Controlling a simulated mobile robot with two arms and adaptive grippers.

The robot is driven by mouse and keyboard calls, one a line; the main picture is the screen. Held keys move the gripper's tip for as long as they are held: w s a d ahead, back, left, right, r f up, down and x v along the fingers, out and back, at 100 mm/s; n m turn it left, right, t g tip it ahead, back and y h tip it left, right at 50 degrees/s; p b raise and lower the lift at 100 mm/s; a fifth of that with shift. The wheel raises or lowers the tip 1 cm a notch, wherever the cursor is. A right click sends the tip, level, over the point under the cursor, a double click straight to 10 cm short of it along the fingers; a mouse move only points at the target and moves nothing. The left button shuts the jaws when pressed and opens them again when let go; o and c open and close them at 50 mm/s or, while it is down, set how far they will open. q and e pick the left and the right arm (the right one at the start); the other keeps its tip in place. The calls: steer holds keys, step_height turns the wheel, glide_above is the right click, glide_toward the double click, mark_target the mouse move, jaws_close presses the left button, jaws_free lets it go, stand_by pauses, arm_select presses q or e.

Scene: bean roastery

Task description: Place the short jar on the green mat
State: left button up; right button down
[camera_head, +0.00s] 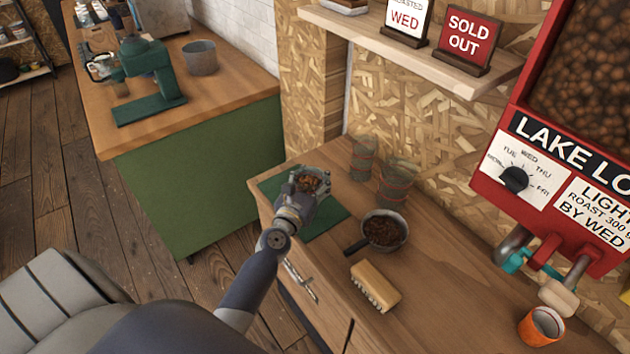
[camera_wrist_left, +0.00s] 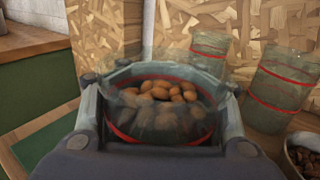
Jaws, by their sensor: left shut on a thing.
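My left gripper (camera_head: 308,190) is shut around a glass jar of beans, the short jar (camera_head: 311,181). In the left wrist view the jar (camera_wrist_left: 165,120) stands about upright between the fingers, with a red band and brown beans inside. The green mat (camera_head: 322,223) lies on the near left end of the wooden counter. The jar and gripper are over the mat in the head view and cover part of it. I cannot tell whether the jar's base touches the mat. The mat's edge also shows in the left wrist view (camera_wrist_left: 42,143). My right gripper is out of view.
Two empty-looking glass jars, one (camera_head: 363,158) and another (camera_head: 397,183), stand behind and right of the mat. A pan of beans (camera_head: 384,230) and a brush (camera_head: 375,286) lie to the right. An orange cup (camera_head: 541,326) stands farther right. A shelf (camera_head: 420,52) overhangs behind.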

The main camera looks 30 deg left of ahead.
mark_target(315, 181)
arm_select(q)
steer(key=shift+w+a+f, duration=0.1)
steer(key=shift+w+a, duration=0.4)
steer(key=shift+w, duration=0.05)
step_height(315, 181, down, 4)
steer(key=b, duration=0.3)
steer(key=shift+r+b, duration=0.2)
steer(key=shift+b, duration=0.15)
steer(key=shift+r, duration=0.1)
steer(key=o, duration=1.6)
steer(key=shift+o, duration=0.2)
